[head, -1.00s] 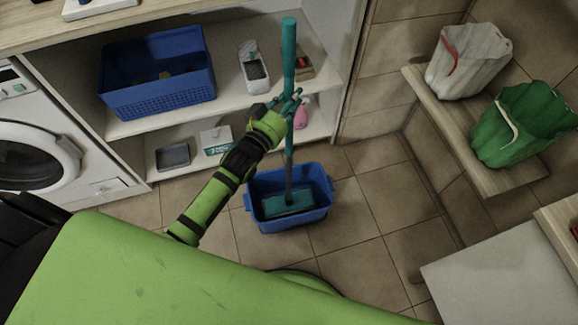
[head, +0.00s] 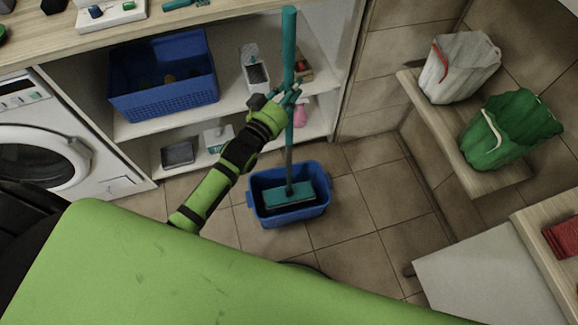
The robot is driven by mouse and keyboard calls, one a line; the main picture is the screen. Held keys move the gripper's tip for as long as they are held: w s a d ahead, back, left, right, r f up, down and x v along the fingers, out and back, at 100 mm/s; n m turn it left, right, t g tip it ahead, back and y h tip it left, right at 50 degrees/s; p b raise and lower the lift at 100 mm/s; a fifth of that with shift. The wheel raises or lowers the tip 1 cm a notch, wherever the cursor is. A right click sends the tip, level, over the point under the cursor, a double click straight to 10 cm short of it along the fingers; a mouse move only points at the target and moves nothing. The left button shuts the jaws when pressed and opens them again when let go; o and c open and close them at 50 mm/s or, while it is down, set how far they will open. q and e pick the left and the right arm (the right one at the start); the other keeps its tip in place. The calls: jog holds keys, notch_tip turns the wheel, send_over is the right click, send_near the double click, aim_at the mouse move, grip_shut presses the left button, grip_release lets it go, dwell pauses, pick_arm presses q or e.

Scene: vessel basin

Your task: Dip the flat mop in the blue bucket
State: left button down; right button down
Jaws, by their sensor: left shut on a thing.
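The blue bucket (head: 290,218) stands on the tiled floor, near the middle of the head view. The flat mop has a teal upper handle (head: 289,45), a grey lower shaft and a teal flat head (head: 289,194). The mop is nearly upright, and its head shows within the bucket's opening, near the front rim. I cannot tell whether the head touches the bucket's bottom. My left gripper (head: 288,98) is shut around the lower teal part of the handle, above the bucket. My right gripper does not show.
A blue perforated basket (head: 165,97) sits on the shelf behind, left of the mop. A washing machine (head: 40,150) stands at the left. White (head: 458,68) and green (head: 510,130) bags sit on a wooden ledge at right. Floor right of the bucket is clear.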

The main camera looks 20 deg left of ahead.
aim_at(288, 49)
pick_arm(q)
jog(key=shift+r+p, duration=6.2)
jog(key=shift+r, duration=0.6)
jog(key=shift+w+f, duration=0.1)
